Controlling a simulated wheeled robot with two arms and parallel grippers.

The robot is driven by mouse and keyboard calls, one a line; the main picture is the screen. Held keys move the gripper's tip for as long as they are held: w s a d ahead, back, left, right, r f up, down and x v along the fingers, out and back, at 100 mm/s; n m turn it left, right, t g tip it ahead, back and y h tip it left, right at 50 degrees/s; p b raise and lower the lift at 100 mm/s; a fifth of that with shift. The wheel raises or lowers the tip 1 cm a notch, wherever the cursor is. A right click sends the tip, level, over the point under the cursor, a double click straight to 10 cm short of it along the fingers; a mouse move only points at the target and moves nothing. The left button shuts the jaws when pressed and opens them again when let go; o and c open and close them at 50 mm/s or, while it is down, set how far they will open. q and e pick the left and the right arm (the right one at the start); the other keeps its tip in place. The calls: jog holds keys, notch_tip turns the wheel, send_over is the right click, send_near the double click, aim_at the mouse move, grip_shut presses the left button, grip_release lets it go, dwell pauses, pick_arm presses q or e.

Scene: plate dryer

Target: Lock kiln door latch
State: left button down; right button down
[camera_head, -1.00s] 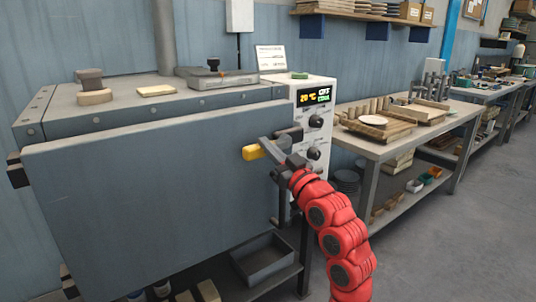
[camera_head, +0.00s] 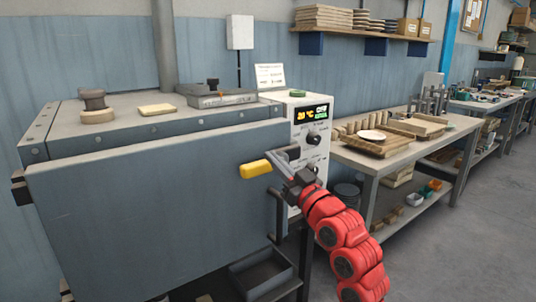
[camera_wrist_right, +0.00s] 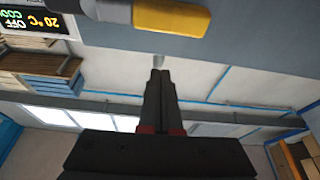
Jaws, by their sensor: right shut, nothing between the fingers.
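The grey kiln door (camera_head: 150,205) sits against the front of the kiln body. The latch has a yellow grip (camera_head: 255,169) that points left over the door's right edge, with a dark part (camera_head: 287,154) beside the control panel. My right gripper (camera_head: 279,169) is just right of and slightly below the yellow grip. In the right wrist view its fingers (camera_wrist_right: 158,80) are shut and empty, and the yellow grip (camera_wrist_right: 170,17) is at the top, apart from the fingertips. I cannot tell whether the gripper touches the latch. My left gripper is out of view.
The control panel (camera_head: 312,140) with display and knobs is right of the latch. A dark tray (camera_head: 262,272) is below the door. A workbench (camera_head: 400,150) with boards stands to the right. Small items rest on the kiln top (camera_head: 150,100). Floor is clear at right.

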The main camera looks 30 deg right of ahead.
jog(key=shift+v, duration=2.8)
jog(key=shift+a, duration=0.1)
